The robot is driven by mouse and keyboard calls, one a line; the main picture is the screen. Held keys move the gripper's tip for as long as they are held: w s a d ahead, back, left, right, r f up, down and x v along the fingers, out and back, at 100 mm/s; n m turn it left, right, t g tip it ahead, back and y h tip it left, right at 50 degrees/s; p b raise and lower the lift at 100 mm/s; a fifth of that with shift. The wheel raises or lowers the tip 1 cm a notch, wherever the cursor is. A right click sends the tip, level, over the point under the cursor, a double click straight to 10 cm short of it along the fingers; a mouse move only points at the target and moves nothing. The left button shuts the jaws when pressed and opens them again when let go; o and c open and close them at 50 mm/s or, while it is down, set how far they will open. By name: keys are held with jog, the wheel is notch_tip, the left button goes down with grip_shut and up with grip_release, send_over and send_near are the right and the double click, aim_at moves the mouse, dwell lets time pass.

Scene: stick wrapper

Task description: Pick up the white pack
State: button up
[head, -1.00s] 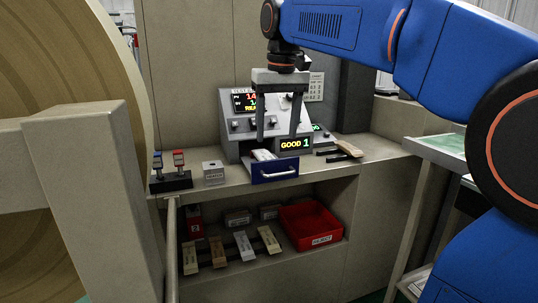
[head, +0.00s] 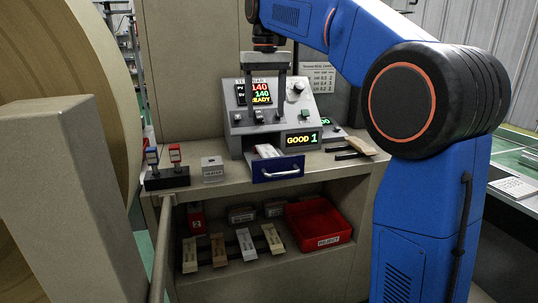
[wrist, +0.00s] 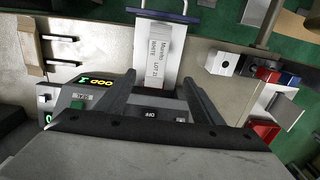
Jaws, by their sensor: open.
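The white pack (head: 268,151) lies in the pulled-out blue drawer (head: 277,172) of the tester, with its far end towards the machine. In the wrist view the white pack (wrist: 163,52) shows printed text, partly hard to read, and lies lengthwise in line with the gap between my fingers. My gripper (head: 266,112) is open and empty, above and behind the drawer in front of the tester panel. In the wrist view my gripper (wrist: 158,82) has its two dark fingers apart, one on each side of the pack's near end. I cannot tell the height gap exactly.
The tester (head: 240,118) reads GOOD 1. A heater block (head: 212,168) and a stamp stand (head: 167,179) are left of the drawer. Dark-handled tools (head: 350,149) lie right. The shelf below holds several packs and a red reject bin (head: 318,222).

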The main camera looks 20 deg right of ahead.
send_over(269, 151)
jog(key=f, duration=0.4)
jog(key=a+f, duration=0.1)
jog(key=f, duration=0.2)
jog(key=shift+w, duration=0.15)
jog(key=shift+d+f, duration=0.25)
jog(key=shift+f, duration=1.1)
jog(key=shift+d+f, duration=0.2)
jog(key=shift+f, duration=1.15)
jog(key=c, duration=1.2)
